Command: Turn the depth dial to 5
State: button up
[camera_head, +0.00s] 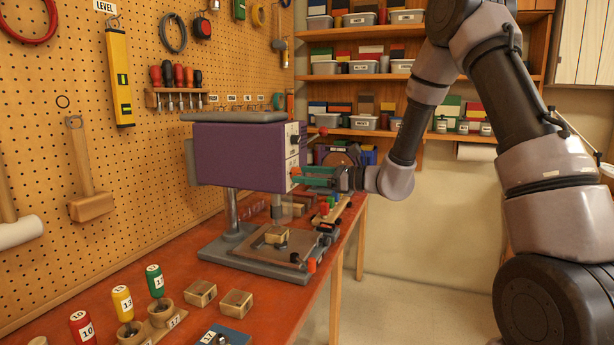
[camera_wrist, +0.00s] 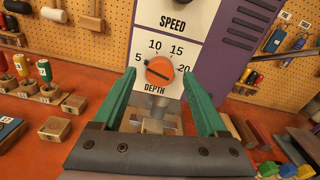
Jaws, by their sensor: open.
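The drill press (camera_head: 238,157) has a purple head with a white front panel. In the wrist view the orange depth dial (camera_wrist: 159,71) sits on that panel (camera_wrist: 200,20), above the word DEPTH, with 5, 10, 15 and 20 around it. A dark line crosses the dial from upper left to lower right; I cannot tell which end is the pointer. My gripper (camera_wrist: 160,100) is open, its green fingers either side of the dial in the picture, with no contact visible.
Below the head are the press table (camera_head: 260,258) and a wooden block (camera_head: 277,234). Small items crowd the bench right of the press. The pegboard (camera_head: 60,160) lies left; open floor (camera_head: 400,280) lies right.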

jog(key=v, duration=1)
jog(key=shift+d, duration=0.3)
jog(key=shift+s+r, duration=0.1)
jog(key=shift+s, duration=0.1)
jog(key=s+d+r+n+g+h, duration=0.1)
jog(key=s+r+n+g+h, duration=0.2)
jog(key=s+n, duration=0.3)
jog(key=s+r+n+g+h, duration=0.2)
jog(key=s+r+n, duration=0.15)
jog(key=s, duration=0.45)
jog(key=s+d+r+n+t+h, duration=0.3)
jog(key=s+d+h, duration=0.1)
jog(key=d, duration=0.3)
jog(key=s+d+r+n+t+h, duration=0.3)
jog(key=s+d+h, duration=0.2)
jog(key=d, duration=0.3)
jog(key=shift+h, duration=0.4)
